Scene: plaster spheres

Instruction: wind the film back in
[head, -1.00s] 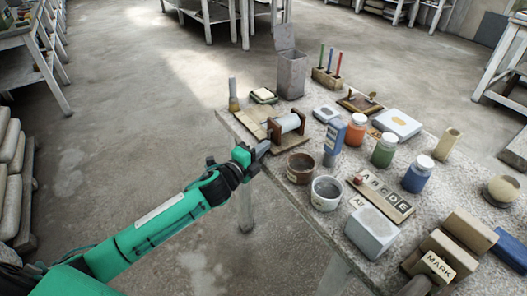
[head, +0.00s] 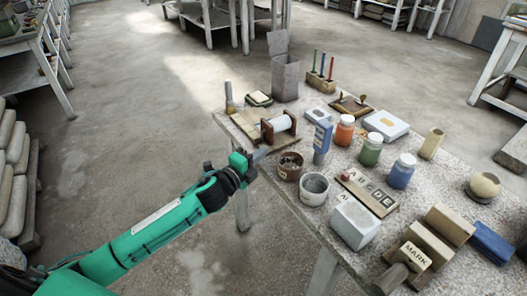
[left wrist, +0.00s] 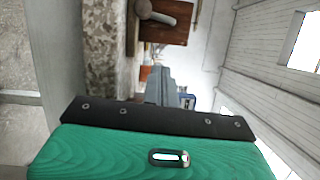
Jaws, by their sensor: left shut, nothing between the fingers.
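A pale roll (head: 279,124) sits between brown wooden end plates on a wooden board (head: 243,123) at the table's left edge. I cannot clearly tell any film strip apart from the board. My left gripper (head: 262,153) is shut and empty, close to the roll's near end plate; I cannot tell whether it touches. In the left wrist view the grey fingers (left wrist: 159,86) point toward the brown end plate (left wrist: 172,32), which carries a grey crank handle (left wrist: 155,14). The fingers appear apart from the handle. My right gripper is not in view.
Two round pots (head: 314,189) stand near the left fingers. A grey bin (head: 285,75) stands at the back. The floor left of the table is open.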

